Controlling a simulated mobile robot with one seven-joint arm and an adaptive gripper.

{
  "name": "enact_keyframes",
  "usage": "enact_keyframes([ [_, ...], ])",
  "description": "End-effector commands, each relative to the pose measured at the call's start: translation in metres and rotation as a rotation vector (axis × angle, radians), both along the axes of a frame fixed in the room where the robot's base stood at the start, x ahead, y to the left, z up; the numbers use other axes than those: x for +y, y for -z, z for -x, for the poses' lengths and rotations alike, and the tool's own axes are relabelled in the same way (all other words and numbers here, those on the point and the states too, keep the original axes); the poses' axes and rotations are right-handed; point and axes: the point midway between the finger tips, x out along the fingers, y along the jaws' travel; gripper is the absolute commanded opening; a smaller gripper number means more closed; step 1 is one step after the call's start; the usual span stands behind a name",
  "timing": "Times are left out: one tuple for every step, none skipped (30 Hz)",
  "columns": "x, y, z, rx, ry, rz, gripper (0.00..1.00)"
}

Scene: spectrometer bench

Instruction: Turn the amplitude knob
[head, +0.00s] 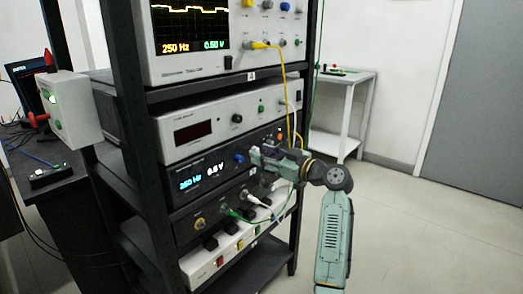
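The black generator unit (202,178) sits in the rack with a lit display (201,177) that appears to read 250 Hz and 0.5 V. A blue knob (239,159) shows on its panel, just left of my gripper. My gripper (256,156) is right at the panel, reaching in from the right. It hides the part of the panel in front of it. I cannot tell which knob is the amplitude knob, whether my fingers touch one, or whether they are open or shut.
An oscilloscope (188,57) with a yellow trace stands above, reading 250 Hz and 0.50 V. Yellow, white and green cables hang around the panel near my arm. A power strip (232,252) lies below. A small table (338,107) stands behind; the floor at right is clear.

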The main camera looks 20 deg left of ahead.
Motion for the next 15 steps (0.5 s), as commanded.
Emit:
enact_keyframes([
  [0.0044, -0.0008, -0.0017, 0.001, 0.000, 0.000, 0.39],
  [0.0062, -0.0007, -0.0025, 0.001, 0.000, 0.000, 0.39],
  [0.0082, -0.0005, -0.0033, 0.001, 0.001, -0.001, 0.39],
  [0.0093, -0.0004, -0.0037, 0.001, 0.001, -0.001, 0.39],
  [0.0101, -0.0003, -0.0039, 0.000, 0.001, 0.000, 0.39],
  [0.0107, 0.0000, -0.0041, 0.000, 0.001, 0.000, 0.39],
  [0.0109, 0.0000, -0.0042, 0.000, 0.001, 0.000, 0.39],
  [0.0110, 0.0001, -0.0042, 0.000, 0.001, 0.000, 0.39],
  [0.0110, 0.0002, -0.0042, 0.000, 0.001, 0.000, 0.39],
  [0.0110, 0.0002, -0.0041, 0.000, 0.001, 0.000, 0.39],
  [0.0110, 0.0002, -0.0041, 0.000, 0.001, 0.000, 0.39],
  [0.0110, 0.0002, -0.0041, 0.000, 0.001, 0.000, 0.39],
  [0.0109, 0.0002, -0.0041, 0.000, 0.001, 0.000, 0.38],
  [0.0109, 0.0002, -0.0041, 0.000, 0.001, 0.000, 0.36],
  [0.0108, 0.0002, -0.0040, 0.000, 0.001, 0.000, 0.33],
])
